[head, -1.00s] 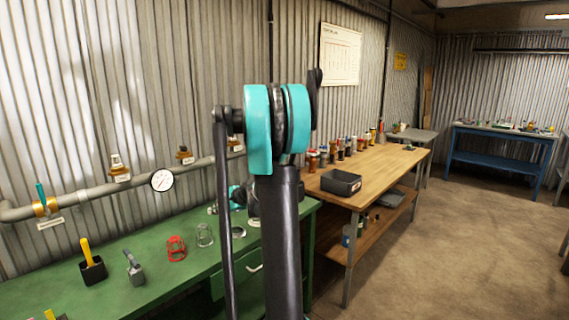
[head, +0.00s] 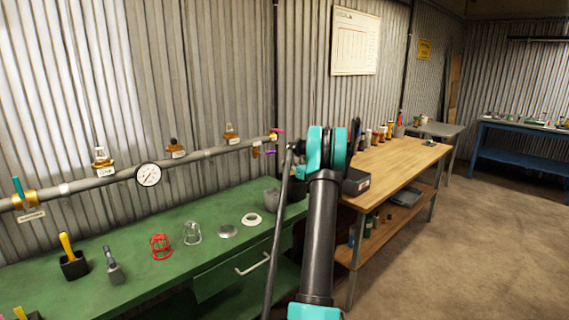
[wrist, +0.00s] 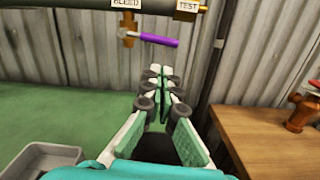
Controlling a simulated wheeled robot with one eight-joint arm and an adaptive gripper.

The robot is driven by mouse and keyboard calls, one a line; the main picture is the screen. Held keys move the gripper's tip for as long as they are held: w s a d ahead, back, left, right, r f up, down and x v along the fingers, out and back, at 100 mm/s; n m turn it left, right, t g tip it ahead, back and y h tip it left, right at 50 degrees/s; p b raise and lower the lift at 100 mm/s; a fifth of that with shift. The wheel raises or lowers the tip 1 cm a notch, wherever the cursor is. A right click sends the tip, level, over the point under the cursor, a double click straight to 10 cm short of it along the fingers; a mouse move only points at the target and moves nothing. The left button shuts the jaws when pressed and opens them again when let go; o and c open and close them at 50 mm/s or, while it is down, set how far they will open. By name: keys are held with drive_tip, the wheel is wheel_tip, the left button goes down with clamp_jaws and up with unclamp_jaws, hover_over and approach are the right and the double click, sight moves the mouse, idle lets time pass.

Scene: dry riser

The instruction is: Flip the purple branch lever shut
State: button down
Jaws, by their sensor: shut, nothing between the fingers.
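The purple lever (wrist: 160,40) sticks out sideways to the right from a brass branch valve (wrist: 129,28) under the pipe, beneath a BLEED label. It also shows small in the head view (head: 271,152) near the pipe's right end. My gripper (wrist: 162,76) is shut and empty, with its fingertips pointing toward the wall. In the wrist picture the tips sit just below the lever, with a visible gap and no contact. In the head view my arm hides the gripper.
A second brass fitting with a TEST label (wrist: 187,6) is right of the lever. The pipe (head: 205,155) runs along the corrugated wall with a gauge (head: 148,174). Below are a green bench (head: 130,235) and a grey bin (wrist: 45,160); a wooden bench (head: 390,165) stands right.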

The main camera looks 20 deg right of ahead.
sight(268, 153)
drive_tip(key=x, duration=0.8)
drive_tip(key=shift+w, duration=0.2)
drive_tip(key=shift+r, duration=0.1)
drive_tip(key=shift+w+d+r, duration=0.1)
drive_tip(key=shift+w+r, duration=0.1)
drive_tip(key=shift+r, duration=0.6)
